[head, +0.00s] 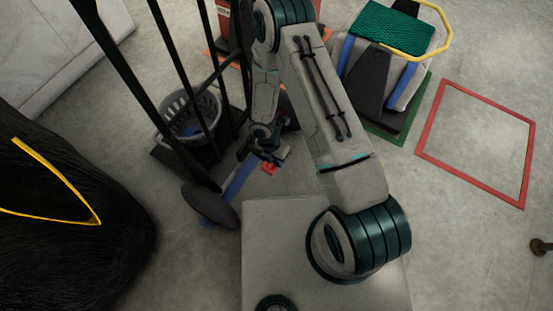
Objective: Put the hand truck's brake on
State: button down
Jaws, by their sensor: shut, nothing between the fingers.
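The hand truck (172,62) stands at the left of centre, with tall dark bars and a dark round wheel (209,205) at its near side. A small red part (268,169), perhaps the brake pedal, shows low beside it; I cannot tell whether the brake is on or off. My gripper (266,155) is shut and empty, pointing down right by the red part. Whether they touch is unclear. My arm hides part of the area behind.
A grey basket (207,108) sits at the truck's base. A blue strip (240,179) lies near the wheel. A black net heap (60,215) with a yellow line fills the left. A cart with green netting (392,28) stands at the back right. A red floor outline (482,98) encloses clear floor.

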jog(key=s+d+r+p, duration=0.2)
jog(key=r+p, duration=0.3)
jog(key=r, duration=0.8)
jog(key=shift+s+d+p, duration=0.15)
jog(key=shift+d+p, duration=0.25)
jog(key=shift+d, duration=0.3)
jog(key=w+d+r+m+t+p, duration=0.15)
jog(key=r+m+p, duration=0.35)
jog(key=r, duration=0.7)
jog(key=w+d+r+m+p, duration=0.2)
jog(key=d+r+m+p, duration=0.15)
jog(key=r, duration=0.85)
jog(key=w+d+r+m+t+p, duration=0.15)
jog(key=r+m+p, duration=0.35)
jog(key=r, duration=0.7)
jog(key=s+d+r+m+p, duration=0.1)
jog(key=s+r+m+p, duration=0.3)
jog(key=r, duration=0.6)
jog(key=s+r+m+t+y+p, duration=0.1)
jog(key=s+r+m+p, duration=0.3)
jog(key=r, duration=0.7)
jog(key=s+d+r+m+y+p, duration=0.1)
jog(key=s+r+m+p, duration=0.3)
jog(key=r+m+p, duration=0.3)
notch_tip(320, 180, up, 4)
jog(key=shift+d+r+m, duration=0.2)
jog(key=shift+d+m, duration=0.15)
jog(key=shift+m, duration=0.2)
